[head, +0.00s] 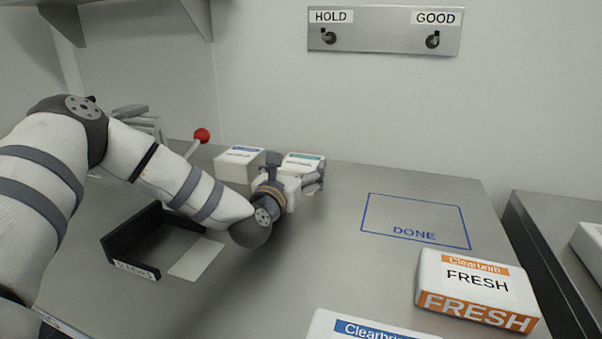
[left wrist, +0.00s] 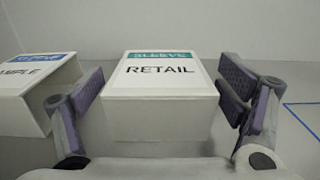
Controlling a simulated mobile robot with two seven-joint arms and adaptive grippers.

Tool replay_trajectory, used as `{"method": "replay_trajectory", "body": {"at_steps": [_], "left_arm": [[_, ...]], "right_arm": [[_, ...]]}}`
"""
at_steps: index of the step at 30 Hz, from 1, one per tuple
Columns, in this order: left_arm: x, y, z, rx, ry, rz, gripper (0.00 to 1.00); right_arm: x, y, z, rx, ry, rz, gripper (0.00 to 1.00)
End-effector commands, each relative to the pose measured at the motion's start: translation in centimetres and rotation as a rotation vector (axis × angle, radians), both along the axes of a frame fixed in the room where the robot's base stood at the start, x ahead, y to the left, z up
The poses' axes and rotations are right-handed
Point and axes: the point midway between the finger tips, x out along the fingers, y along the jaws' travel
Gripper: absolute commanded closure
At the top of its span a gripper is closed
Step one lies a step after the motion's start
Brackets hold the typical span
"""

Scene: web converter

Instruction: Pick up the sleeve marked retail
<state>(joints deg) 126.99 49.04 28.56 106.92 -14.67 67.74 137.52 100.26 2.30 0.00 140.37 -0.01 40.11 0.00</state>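The sleeve marked RETAIL (left wrist: 160,80) is a white box with a teal band, centred in the left wrist view. In the head view it (head: 303,162) stands toward the back of the steel table, partly hidden by my left gripper (head: 305,183). My left gripper (left wrist: 163,97) is open, with one finger on each side of the RETAIL sleeve. Small gaps show beside the box, clearer at the right finger. The sleeve rests on the table. My right gripper is not in view.
A blue-banded sleeve, its label ending in "MPLE" (left wrist: 35,85), stands close left of the left finger. A black holder (head: 130,240), a red-knobbed lever (head: 201,135), the blue DONE outline (head: 415,225), and an orange FRESH pack (head: 475,290) are around. The DONE area is empty.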

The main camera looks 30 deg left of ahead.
Motion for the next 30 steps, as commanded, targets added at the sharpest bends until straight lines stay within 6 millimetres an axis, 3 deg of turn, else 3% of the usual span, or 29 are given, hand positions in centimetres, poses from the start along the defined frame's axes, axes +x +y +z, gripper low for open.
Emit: {"method": "replay_trajectory", "body": {"at_steps": [1,3,14,20,22,26,30], "left_arm": [[0.0,0.0,0.0,0.000,0.000,0.000,0.33],[0.0,0.0,0.0,0.000,0.000,0.000,0.48],[0.0,0.0,0.3,0.000,-0.001,0.000,0.48],[-0.1,0.0,4.0,-0.002,-0.011,0.000,0.48],[-1.8,-0.4,6.2,-0.004,-0.017,-0.001,0.48],[-4.9,-1.2,9.4,-0.009,-0.011,-0.002,0.48],[-9.1,-2.2,11.0,-0.006,-0.004,-0.002,0.48]], "right_arm": [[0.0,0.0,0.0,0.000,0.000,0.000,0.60],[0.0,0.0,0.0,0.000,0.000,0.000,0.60],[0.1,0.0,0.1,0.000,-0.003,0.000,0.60],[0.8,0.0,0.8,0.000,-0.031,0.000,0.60],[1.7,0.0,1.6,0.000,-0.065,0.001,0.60],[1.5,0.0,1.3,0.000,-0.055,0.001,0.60],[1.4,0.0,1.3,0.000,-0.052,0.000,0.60]]}}
